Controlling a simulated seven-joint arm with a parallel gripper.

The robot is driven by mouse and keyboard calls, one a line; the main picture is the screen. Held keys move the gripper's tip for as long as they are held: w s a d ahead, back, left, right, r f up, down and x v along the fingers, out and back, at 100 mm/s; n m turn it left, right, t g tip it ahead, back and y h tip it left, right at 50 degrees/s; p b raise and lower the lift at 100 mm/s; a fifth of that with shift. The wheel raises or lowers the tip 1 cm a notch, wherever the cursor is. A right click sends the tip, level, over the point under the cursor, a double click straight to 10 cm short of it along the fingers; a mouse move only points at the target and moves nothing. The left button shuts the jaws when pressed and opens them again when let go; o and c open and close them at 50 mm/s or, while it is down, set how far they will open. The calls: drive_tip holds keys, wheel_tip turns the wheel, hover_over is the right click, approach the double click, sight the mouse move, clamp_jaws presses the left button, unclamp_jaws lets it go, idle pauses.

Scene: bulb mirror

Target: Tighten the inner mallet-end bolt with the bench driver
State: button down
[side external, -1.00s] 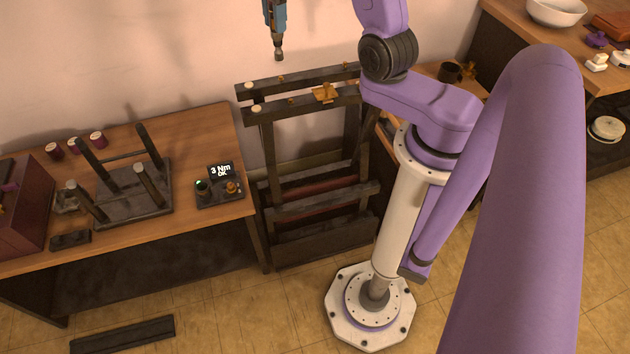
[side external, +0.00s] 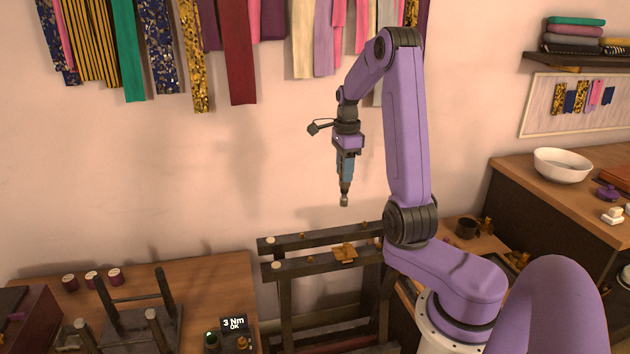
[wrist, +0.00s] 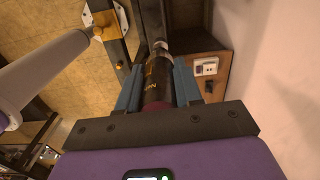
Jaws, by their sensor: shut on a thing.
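My gripper (side external: 346,172) is shut on the bench driver (wrist: 158,82), a dark cylinder with a metal socket tip (side external: 344,200). It points down in the side view. The blue fingers stand on both sides of it in the wrist view. The tip hangs in the air above the dark two-rail frame, apart from it, roughly over the brass bracket (side external: 345,253) on the front rail (side external: 320,265). Small brass and pale round pieces sit along the rails. I cannot tell which is the inner mallet-end bolt.
A bench on the left holds an upturned stool (side external: 140,325), thread spools (side external: 92,278) and a small display (side external: 234,323) reading "3 Nm OK". Hanging cloth strips (side external: 237,50) line the wall above. A white bowl (side external: 562,165) stands on the right bench.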

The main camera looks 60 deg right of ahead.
drive_tip(key=s+d+m, duration=0.2)
drive_tip(key=s+d, duration=0.2)
drive_tip(key=s, duration=0.1)
drive_tip(key=shift+s+r, duration=0.2)
drive_tip(key=shift+r, duration=0.2)
drive_tip(key=shift+a+f, duration=0.1)
drive_tip(key=shift+f, duration=2.95)
drive_tip(key=shift+f, duration=1.3)
drive_tip(key=shift+r, duration=0.95)
idle(1.5)
